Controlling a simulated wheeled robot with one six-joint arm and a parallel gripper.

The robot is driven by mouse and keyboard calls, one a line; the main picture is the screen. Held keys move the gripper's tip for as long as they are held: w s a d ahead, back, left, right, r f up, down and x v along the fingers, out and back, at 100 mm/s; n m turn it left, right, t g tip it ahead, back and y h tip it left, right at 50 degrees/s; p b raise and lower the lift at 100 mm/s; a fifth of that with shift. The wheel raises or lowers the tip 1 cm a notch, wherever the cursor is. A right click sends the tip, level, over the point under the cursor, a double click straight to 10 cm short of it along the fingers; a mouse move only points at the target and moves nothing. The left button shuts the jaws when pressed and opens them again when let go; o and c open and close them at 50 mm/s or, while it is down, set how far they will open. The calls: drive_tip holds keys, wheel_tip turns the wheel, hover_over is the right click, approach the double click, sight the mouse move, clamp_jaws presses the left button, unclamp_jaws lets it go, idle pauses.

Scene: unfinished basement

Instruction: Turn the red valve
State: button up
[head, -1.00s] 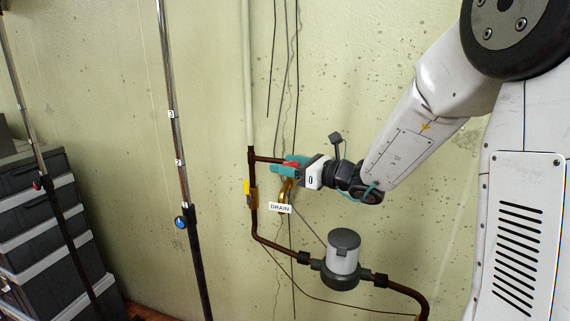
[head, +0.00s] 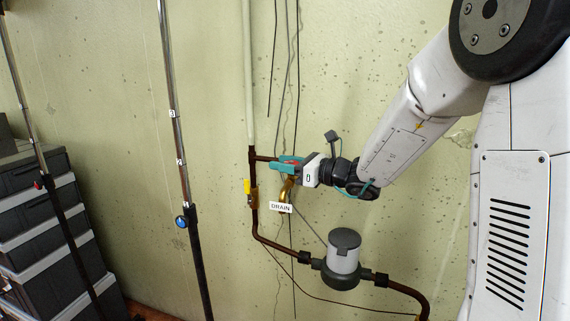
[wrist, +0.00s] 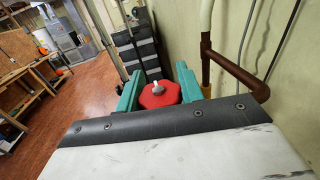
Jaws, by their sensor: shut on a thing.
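The red valve (wrist: 160,95) is a red handwheel with a pale centre, low in the middle of the wrist view. My gripper (wrist: 158,88) has a teal finger on each side of it and is shut on it.
A yellow-handled valve (head: 247,187) sits on the copper pipe (head: 254,215) left of my gripper. A grey-capped meter (head: 344,255) is on the pipe below. Two upright poles, one here (head: 180,150), and stacked dark crates (head: 45,215) stand at left. The wall is close behind.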

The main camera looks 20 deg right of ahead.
drive_tip(key=n+g+y, duration=0.1)
drive_tip(key=g, duration=0.1)
drive_tip(key=n+g+y, duration=0.1)
drive_tip(key=n, duration=0.1)
drive_tip(key=n+g+y, duration=0.1)
drive_tip(key=g, duration=0.1)
drive_tip(key=shift+s+a+g+y, duration=0.1)
drive_tip(key=shift+s+g+y, duration=0.2)
drive_tip(key=shift+y, duration=0.1)
drive_tip(key=shift+s+a+n+g+y, duration=0.15)
drive_tip(key=shift+n+g+y, duration=0.55)
drive_tip(key=shift+n+g, duration=1.15)
drive_tip(key=shift+s+g, duration=0.1)
drive_tip(key=shift+g, duration=0.35)
drive_tip(key=o, duration=1)
drive_tip(key=s+d, duration=0.1)
drive_tip(key=d, duration=0.6)
drive_tip(key=shift+d, duration=0.4)
